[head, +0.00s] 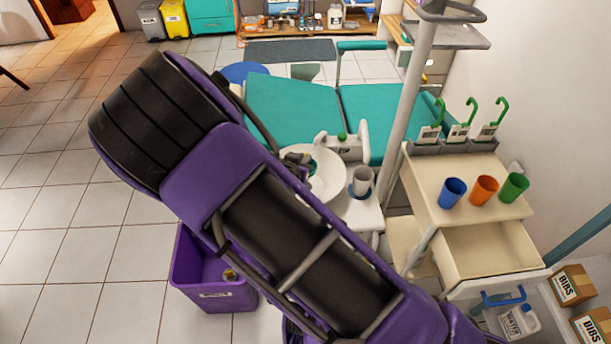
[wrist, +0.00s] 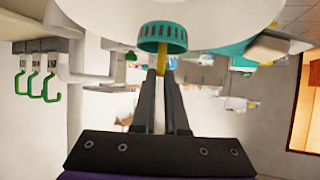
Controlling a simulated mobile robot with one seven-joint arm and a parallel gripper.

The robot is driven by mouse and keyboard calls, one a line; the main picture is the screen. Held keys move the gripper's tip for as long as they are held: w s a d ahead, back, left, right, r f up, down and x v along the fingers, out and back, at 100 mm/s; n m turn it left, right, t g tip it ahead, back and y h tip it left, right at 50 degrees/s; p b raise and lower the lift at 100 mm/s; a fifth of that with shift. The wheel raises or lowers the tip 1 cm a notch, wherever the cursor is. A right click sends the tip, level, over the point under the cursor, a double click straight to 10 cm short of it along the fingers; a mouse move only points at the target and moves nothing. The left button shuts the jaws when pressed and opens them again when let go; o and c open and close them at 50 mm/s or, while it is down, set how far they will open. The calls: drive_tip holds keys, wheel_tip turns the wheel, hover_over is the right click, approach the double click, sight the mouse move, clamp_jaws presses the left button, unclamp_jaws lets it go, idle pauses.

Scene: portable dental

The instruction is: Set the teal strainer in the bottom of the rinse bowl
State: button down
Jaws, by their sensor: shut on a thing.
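The teal strainer (wrist: 163,36) is a slotted round cup with a yellow stem (wrist: 161,62). My gripper (wrist: 161,75) is shut on the stem, with the strainer beyond the fingertips in the wrist view. The white rinse bowl (head: 329,183) stands beside the dental chair in the head view. It also fills the top of the wrist view (wrist: 225,14), behind the strainer. In the head view my gripper (head: 303,161) is at the bowl's left side, partly hidden by my arm.
A grey cup (head: 361,181) stands right of the bowl, and a white unit (head: 345,146) with a green top part stands behind it. The pole (head: 408,100) and a cart (head: 455,199) with blue, orange and green cups are at right. A purple bin (head: 207,275) is at lower left.

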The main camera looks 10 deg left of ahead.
drive_tip(key=shift+f+b, duration=0.3)
drive_tip(key=shift+f, duration=3)
drive_tip(key=shift+f, duration=0.1)
drive_tip(key=shift+f, duration=0.15)
drive_tip(key=c, duration=0.9)
unclamp_jaws()
drive_tip(key=shift+c, duration=0.2)
drive_tip(key=shift+r, duration=0.25)
drive_tip(key=shift+s+r, duration=0.15)
drive_tip(key=shift+s, duration=0.1)
drive_tip(key=p+v, duration=0.1)
drive_tip(key=v, duration=1)
drive_tip(key=shift+s, duration=0.25)
